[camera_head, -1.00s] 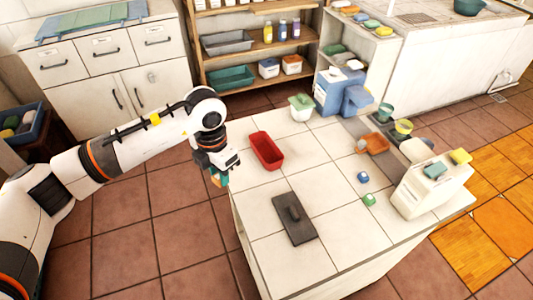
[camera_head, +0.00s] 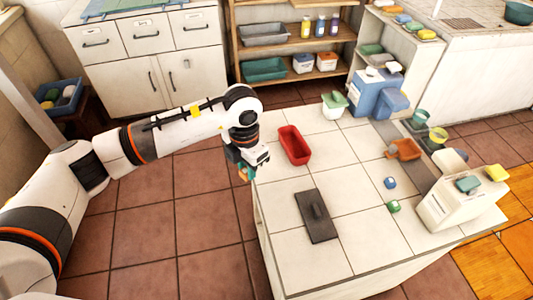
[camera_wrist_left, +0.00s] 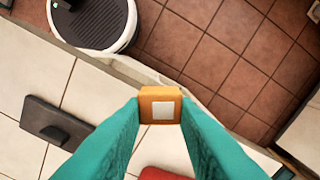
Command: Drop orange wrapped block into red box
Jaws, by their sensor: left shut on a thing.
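My left gripper (camera_head: 245,174) is at the left edge of the white tiled table (camera_head: 345,227), pointing down. In the left wrist view its teal fingers are shut on the orange wrapped block (camera_wrist_left: 145,105), which has a pale square label. The block is only a small speck at the fingertips in the head view. The red box (camera_head: 294,146) is an open rectangular tray on the table, just right of my left gripper; its edge also shows at the bottom of the left wrist view (camera_wrist_left: 165,155). My right gripper is not in view.
A dark flat board with a handle (camera_head: 316,215) lies on the table in front of the red box. The table's front middle is clear.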

